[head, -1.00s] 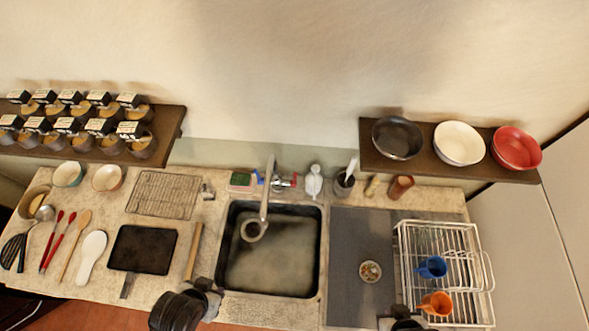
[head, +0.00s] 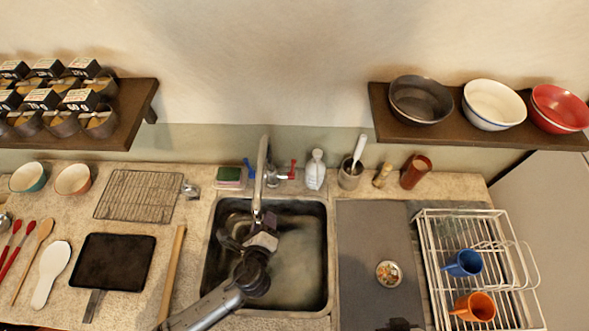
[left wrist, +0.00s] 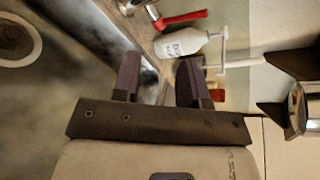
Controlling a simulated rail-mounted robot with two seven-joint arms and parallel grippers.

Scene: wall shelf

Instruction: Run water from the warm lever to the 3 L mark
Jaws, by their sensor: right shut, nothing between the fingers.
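The tap (head: 262,172) rises behind the black sink (head: 325,270), its spout reaching over the basin. The red lever (head: 293,169) is on its right and the blue lever (head: 249,168) on its left. The red lever also shows at the top of the left wrist view (left wrist: 182,17). My left gripper (head: 266,222) is over the sink, below and in front of the tap. Its fingers are apart with nothing between them, clear of the red lever. My right gripper (head: 400,325) barely shows at the bottom edge, shut. I cannot make out a 3 L mark or running water.
A white bottle (head: 316,170) stands right of the red lever, and a utensil cup (head: 351,174) beyond it. A sponge (head: 230,177) lies left of the tap. A dish rack (head: 520,300) with two mugs is at the right. A wooden stick (head: 173,275) lies left of the sink.

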